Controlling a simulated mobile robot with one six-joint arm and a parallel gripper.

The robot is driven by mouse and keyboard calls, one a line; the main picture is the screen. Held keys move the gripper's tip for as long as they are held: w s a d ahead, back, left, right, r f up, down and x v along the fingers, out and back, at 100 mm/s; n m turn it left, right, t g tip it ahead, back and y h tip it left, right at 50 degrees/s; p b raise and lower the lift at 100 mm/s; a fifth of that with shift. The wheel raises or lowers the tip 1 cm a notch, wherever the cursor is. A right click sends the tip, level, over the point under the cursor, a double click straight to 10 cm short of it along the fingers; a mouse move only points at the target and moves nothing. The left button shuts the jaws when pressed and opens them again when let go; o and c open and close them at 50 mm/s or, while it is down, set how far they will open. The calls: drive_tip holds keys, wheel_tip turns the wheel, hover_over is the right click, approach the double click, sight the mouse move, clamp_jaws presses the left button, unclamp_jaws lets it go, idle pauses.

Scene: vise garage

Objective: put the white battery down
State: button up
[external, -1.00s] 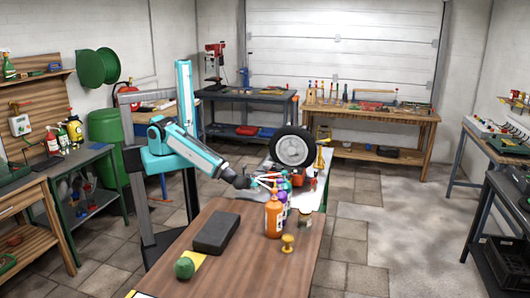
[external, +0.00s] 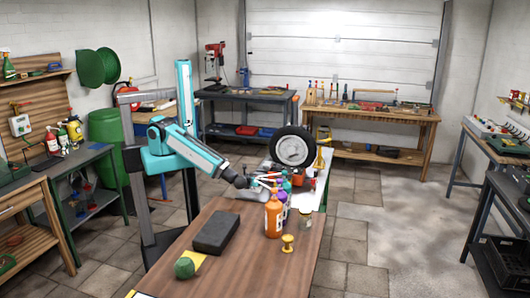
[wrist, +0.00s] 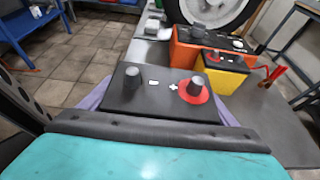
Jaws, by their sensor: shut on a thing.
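My gripper (wrist: 168,100) is shut on a battery (wrist: 150,103), which fills the lower middle of the wrist view. Its black top faces the camera, with a dark terminal at left and a red-ringed terminal with a plus mark at right. Its side walls are hidden, so I cannot tell their colour. Pale lavender edges show on both sides of it. In the external view my gripper (external: 243,183) is over the near left part of the grey table with the wheel; the battery is too small there to make out. I cannot tell its height above the table.
An orange battery (wrist: 190,52) and a yellow battery (wrist: 223,82) stand ahead, by a large wheel (external: 294,148). Bare grey tabletop (wrist: 270,125) lies to the right.

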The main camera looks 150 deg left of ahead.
drive_tip(key=w+a+r+m+t+y+b, duration=0.25)
drive_tip(key=w+a+r, duration=0.45)
drive_tip(key=w+r, duration=0.4)
drive_tip(key=w+a+r+m+t+y+b, duration=0.15)
drive_tip(key=w+a+r+m+t, duration=0.35)
drive_tip(key=w+r, duration=0.6)
drive_tip(key=w+d+r, duration=0.1)
drive_tip(key=w+r, duration=0.6)
drive_tip(key=w, duration=0.4)
drive_tip(key=w+d+f+n+g, duration=0.1)
drive_tip(key=w+d, duration=0.7)
drive_tip(key=w, duration=0.3)
drive_tip(key=w+d+f+n, duration=0.1)
drive_tip(key=w+d+f, duration=0.1)
drive_tip(key=w+d, duration=0.85)
drive_tip(key=w+d+f+m+t+h, duration=0.1)
drive_tip(key=w+d+f+m+t, duration=0.2)
drive_tip(key=d, duration=0.6)
drive_tip(key=w+d+f+m+t+h, duration=0.1)
drive_tip(key=w+d+f+m+t, duration=0.3)
drive_tip(key=d, duration=0.6)
drive_tip(key=w+d+f+m+t+h, duration=0.2)
drive_tip(key=w+d+f+m+t, duration=0.2)
drive_tip(key=d, duration=0.6)
drive_tip(key=shift+f+m+t+b, duration=0.45)
drive_tip(key=shift+f+m+t, duration=0.25)
drive_tip(key=shift+f, duration=0.2)
